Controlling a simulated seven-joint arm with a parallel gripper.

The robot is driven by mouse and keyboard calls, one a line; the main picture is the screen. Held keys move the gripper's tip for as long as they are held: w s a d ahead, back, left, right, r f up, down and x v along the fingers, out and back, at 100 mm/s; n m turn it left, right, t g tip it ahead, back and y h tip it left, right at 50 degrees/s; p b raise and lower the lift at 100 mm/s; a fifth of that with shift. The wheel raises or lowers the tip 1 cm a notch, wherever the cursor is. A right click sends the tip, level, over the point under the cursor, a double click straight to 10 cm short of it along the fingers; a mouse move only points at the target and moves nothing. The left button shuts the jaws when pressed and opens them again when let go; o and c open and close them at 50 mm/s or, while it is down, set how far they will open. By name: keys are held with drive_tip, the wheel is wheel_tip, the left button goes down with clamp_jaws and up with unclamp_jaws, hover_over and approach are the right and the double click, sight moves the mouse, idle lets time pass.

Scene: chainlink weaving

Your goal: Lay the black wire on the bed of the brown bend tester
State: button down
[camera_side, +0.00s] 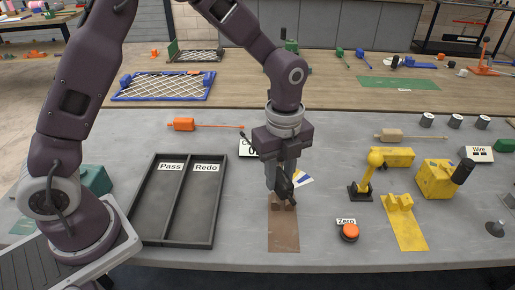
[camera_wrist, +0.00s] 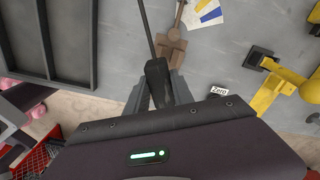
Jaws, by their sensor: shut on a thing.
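My gripper (camera_side: 285,195) is over the brown bend tester (camera_side: 283,232) in the side view, its fingers pointing down and overlapping the tester's far end. In the wrist view my gripper (camera_wrist: 157,88) is shut on the black wire (camera_wrist: 147,30), which runs from the jaws up past the top edge. There the brown bend tester (camera_wrist: 171,47) shows just right of the wire, partly hidden below by the gripper. The wire appears beside the tester's block; whether it touches the bed, I cannot tell.
A dark two-part tray marked Pass and Redo (camera_side: 147,205) stands left. Right are an orange Zero button (camera_side: 350,232), a yellow stand (camera_side: 366,180) and a yellow plate with a block (camera_side: 408,230). An orange-handled tool (camera_side: 184,124) lies behind. Grey table shows between them.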

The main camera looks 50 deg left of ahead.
drive_tip(key=d+m, duration=0.1)
drive_tip(key=s+d+m, duration=0.1)
drive_tip(key=m, duration=0.1)
drive_tip(key=s+d+m, duration=0.1)
drive_tip(key=d+m, duration=0.1)
hover_over(283, 227)
drive_tip(key=shift+f, duration=3.95)
drive_tip(key=shift+f, duration=0.6)
drive_tip(key=c, duration=1)
unclamp_jaws()
wheel_tip(283, 227, up, 7)
drive_tip(key=shift+r, duration=0.1)
